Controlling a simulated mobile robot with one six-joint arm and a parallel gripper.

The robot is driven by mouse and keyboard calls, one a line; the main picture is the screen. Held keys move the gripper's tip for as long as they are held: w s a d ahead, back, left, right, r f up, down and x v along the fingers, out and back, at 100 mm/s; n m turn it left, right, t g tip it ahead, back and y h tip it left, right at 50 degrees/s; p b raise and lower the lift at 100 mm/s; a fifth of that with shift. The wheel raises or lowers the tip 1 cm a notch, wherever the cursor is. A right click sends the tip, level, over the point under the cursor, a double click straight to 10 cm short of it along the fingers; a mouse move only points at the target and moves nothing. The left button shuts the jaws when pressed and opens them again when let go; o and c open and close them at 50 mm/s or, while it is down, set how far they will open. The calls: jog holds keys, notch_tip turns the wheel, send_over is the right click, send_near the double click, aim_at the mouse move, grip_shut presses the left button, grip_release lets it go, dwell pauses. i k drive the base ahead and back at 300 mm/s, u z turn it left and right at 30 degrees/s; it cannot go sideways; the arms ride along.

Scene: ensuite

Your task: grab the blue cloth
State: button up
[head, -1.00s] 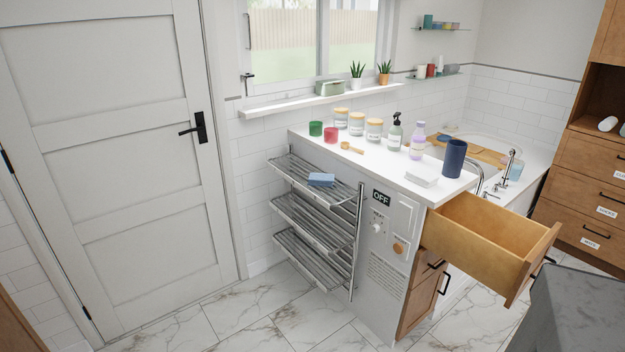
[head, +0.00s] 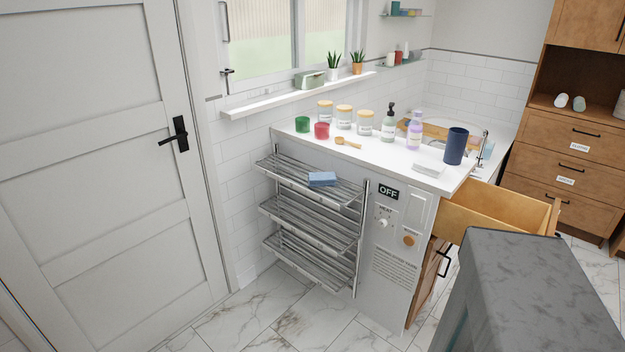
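A folded blue cloth (head: 322,179) lies on the top tier of the metal drying rack (head: 285,170), toward its right end. The rack has three tiers of bars and is fixed at the left side of the white counter unit. Nothing covers the cloth. My gripper is not in view.
The white counter (head: 400,160) holds jars, bottles, a dark blue cup (head: 455,146) and a wooden scoop (head: 347,143). An open wooden drawer (head: 490,215) juts out at right. A dark grey marbled block (head: 540,290) fills the lower right. Marble floor (head: 270,315) is free before the rack.

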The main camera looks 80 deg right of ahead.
aim_at(315, 178)
jog(key=i, duration=0.9)
jog(key=z, duration=5.15)
jog(key=i, duration=0.15)
jog(key=u, duration=3.25)
jog(key=i, duration=0.6)
jog(key=z, duration=0.1)
